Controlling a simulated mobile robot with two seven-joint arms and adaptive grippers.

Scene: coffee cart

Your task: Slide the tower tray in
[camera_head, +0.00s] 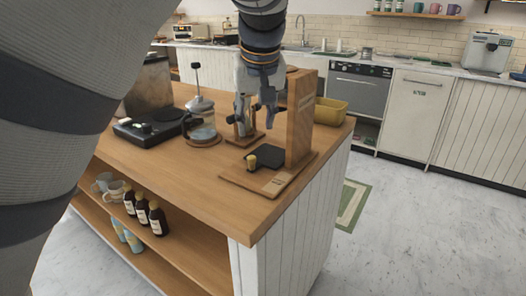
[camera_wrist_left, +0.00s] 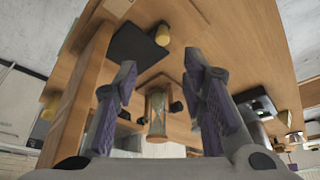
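The wooden tower (camera_head: 300,115) stands upright near the right end of the cart top, on a flat wooden base (camera_head: 285,186). In the left wrist view, the tray (camera_wrist_left: 138,44) and knob (camera_wrist_left: 163,35) show beyond the fingertips. My left gripper (camera_head: 262,108) hangs left of the upright, above and behind the tray, apart from it. Its fingers are spread with nothing between them. My right gripper is not in view.
A wooden-framed hourglass (camera_wrist_left: 157,113) stands close behind the left gripper. A glass pot (camera_head: 201,124) and a black scale (camera_head: 145,132) are to the left. A yellow bin (camera_head: 330,111) is behind the tower. The cart top in front is clear.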

